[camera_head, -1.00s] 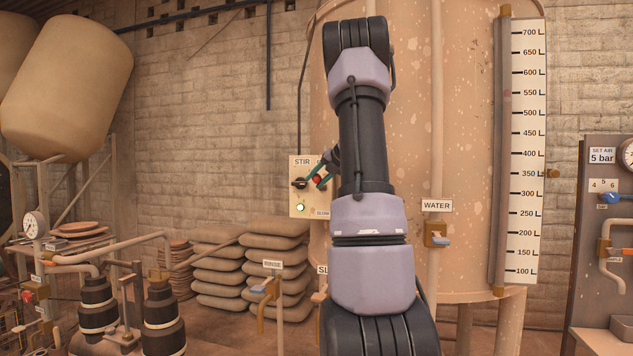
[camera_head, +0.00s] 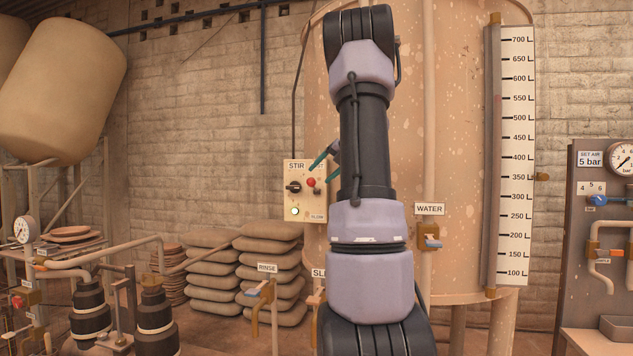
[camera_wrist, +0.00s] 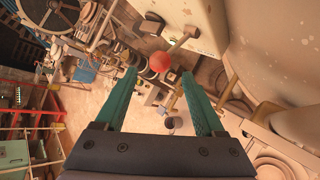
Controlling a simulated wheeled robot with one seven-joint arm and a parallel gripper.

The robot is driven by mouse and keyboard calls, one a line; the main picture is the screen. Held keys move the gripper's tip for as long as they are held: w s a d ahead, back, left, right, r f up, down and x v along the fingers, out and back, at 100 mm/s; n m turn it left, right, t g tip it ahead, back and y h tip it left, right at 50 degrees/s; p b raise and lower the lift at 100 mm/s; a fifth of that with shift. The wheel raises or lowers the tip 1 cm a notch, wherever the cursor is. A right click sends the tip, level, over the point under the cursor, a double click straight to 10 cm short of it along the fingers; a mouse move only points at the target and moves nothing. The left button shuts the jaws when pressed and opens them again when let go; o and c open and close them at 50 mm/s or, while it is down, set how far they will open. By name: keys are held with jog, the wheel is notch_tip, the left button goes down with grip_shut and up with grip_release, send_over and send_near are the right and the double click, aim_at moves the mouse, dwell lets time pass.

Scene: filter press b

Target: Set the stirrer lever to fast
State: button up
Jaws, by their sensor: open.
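The stirrer panel (camera_head: 305,196) is a cream box labelled STIR on the tank's left side. In the wrist view the red ball (camera_wrist: 160,62) lies between and slightly beyond the fingertips of my gripper (camera_wrist: 159,74), with gaps on both sides. I see no contact.
A lit round lamp (camera_head: 295,211) is low on the panel. The large tank (camera_head: 450,120) stands close behind my arm. A WATER valve (camera_head: 430,238) is on the right and a RINSE valve (camera_head: 262,290) is lower left. Stacked sacks (camera_head: 270,265) lie below the panel.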

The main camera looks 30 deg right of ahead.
jog(key=shift+v, duration=1.95)
